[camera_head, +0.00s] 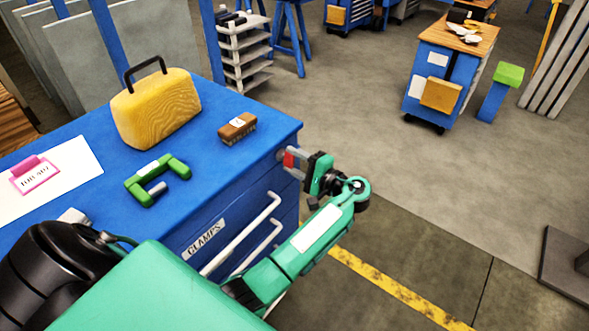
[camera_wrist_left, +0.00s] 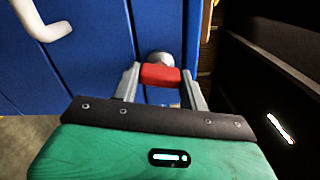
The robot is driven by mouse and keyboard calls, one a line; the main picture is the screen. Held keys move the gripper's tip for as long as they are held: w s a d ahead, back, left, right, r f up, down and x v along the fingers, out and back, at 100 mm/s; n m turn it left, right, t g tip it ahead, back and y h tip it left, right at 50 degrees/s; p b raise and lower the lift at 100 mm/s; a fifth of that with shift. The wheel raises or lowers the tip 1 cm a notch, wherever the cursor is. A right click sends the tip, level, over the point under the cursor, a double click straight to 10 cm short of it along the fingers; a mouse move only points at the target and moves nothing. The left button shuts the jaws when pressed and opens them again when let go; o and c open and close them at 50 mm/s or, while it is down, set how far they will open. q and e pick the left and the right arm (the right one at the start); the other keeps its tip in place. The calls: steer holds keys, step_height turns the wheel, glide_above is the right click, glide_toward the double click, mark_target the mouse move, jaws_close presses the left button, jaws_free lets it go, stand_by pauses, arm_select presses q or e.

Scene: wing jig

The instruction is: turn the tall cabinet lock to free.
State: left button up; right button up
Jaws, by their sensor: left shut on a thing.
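The tall cabinet lock shows in the left wrist view as a red handle (camera_wrist_left: 160,75) in front of a round grey metal base on the blue cabinet front (camera_wrist_left: 95,50). In the head view the red handle (camera_head: 290,158) is near the cabinet's upper right corner. My left gripper (camera_wrist_left: 158,78) is shut on the red handle, with one grey finger on each side of it. In the head view the left gripper (camera_head: 293,163) reaches the lock from the right. The handle lies about level across the wrist view. My right gripper is not in view.
White bar handles (camera_head: 245,235) and a CLAMPS label (camera_head: 206,236) are on the cabinet front. On its blue top are a yellow case (camera_head: 157,112), a brown brush-like block (camera_head: 237,128) and a green clamp (camera_head: 155,180). The floor to the right is open.

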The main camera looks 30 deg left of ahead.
arm_select(q)
steer(key=shift+f+n+b, duration=0.25)
steer(key=shift+n+b, duration=0.7)
steer(key=shift+n, duration=0.05)
steer(key=shift+r+n+b, duration=0.15)
steer(key=shift+n+b, duration=0.35)
steer(key=o, duration=1)
